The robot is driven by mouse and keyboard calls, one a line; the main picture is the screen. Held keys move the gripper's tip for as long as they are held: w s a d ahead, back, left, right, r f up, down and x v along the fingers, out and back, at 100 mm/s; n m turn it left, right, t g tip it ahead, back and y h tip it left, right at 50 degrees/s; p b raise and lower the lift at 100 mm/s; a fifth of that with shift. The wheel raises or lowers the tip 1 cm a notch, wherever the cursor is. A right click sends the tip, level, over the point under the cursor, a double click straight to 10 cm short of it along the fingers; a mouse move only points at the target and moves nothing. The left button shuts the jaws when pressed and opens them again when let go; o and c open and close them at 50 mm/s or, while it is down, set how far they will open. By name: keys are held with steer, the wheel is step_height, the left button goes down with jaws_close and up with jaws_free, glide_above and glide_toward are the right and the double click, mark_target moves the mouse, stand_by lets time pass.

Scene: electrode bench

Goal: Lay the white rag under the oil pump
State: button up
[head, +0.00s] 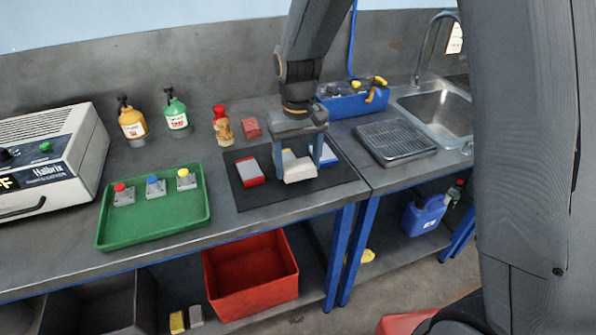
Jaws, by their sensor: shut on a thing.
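My gripper (299,167) is shut on the white rag (299,173), a folded off-white piece, over the dark mat at the middle of the bench. I cannot tell whether the rag touches the mat. Two pump bottles stand at the back left, both upright with black pump heads: an amber one (132,124) and a green one (176,115). I cannot read their labels well enough to tell which is the oil pump. The gripper is to the right of both bottles and nearer the front.
The dark mat (262,194) carries a red-and-white block (250,172) and a blue-edged piece (328,155). A green tray (150,229) holds three small button-topped pieces. A red-topped bottle (222,128) and reddish block (251,128) stand behind the mat. A white machine (60,150) is far left.

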mark_target(298, 175)
steer(key=shift+f+p, duration=0.45)
steer(key=shift+f, duration=1.5)
steer(key=shift+f, duration=0.1)
steer(key=o, duration=1)
